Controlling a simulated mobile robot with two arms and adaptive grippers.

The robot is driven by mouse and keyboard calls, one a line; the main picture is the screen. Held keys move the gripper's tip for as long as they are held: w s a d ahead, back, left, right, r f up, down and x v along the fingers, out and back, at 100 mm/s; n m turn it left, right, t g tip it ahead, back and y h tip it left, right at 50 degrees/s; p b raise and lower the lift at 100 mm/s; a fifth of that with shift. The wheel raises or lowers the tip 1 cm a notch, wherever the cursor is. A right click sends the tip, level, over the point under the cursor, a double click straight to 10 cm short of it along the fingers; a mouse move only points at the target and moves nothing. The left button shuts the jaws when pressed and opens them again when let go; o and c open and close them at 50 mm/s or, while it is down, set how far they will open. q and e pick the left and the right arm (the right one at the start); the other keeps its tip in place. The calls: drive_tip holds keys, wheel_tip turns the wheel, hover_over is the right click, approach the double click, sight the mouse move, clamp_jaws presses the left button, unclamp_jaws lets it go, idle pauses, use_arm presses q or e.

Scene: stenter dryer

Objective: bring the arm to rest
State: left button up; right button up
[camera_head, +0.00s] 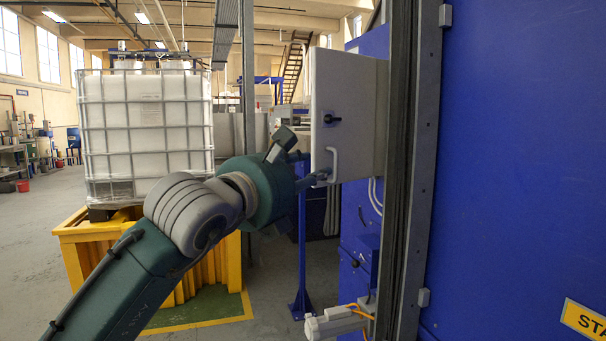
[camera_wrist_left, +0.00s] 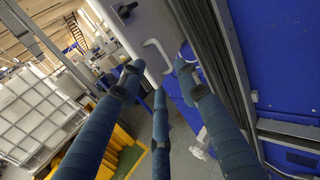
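My left arm comes in from the lower left in the head view, stretched forward and to the right. Its gripper (camera_head: 316,179) is beside the pale handle (camera_head: 334,164) of a light grey door or cabinet front (camera_head: 350,95). In the left wrist view the blue fingers of my left gripper (camera_wrist_left: 158,82) are spread apart with nothing between them. The handle (camera_wrist_left: 158,54) shows just beyond the fingertips there, and a gap seems to lie between. I cannot tell whether any finger touches it. My right gripper is not in view.
A tall blue machine (camera_head: 520,130) with a grey vertical rail (camera_head: 412,170) fills the right. A caged white tank (camera_head: 146,125) stands on a yellow base (camera_head: 75,238) at the left, behind my arm. Open floor (camera_head: 40,215) lies at the far left. A blue post (camera_head: 301,255) stands below the gripper.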

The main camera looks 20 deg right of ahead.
use_arm(q)
drive_tip(key=shift+v, duration=0.9)
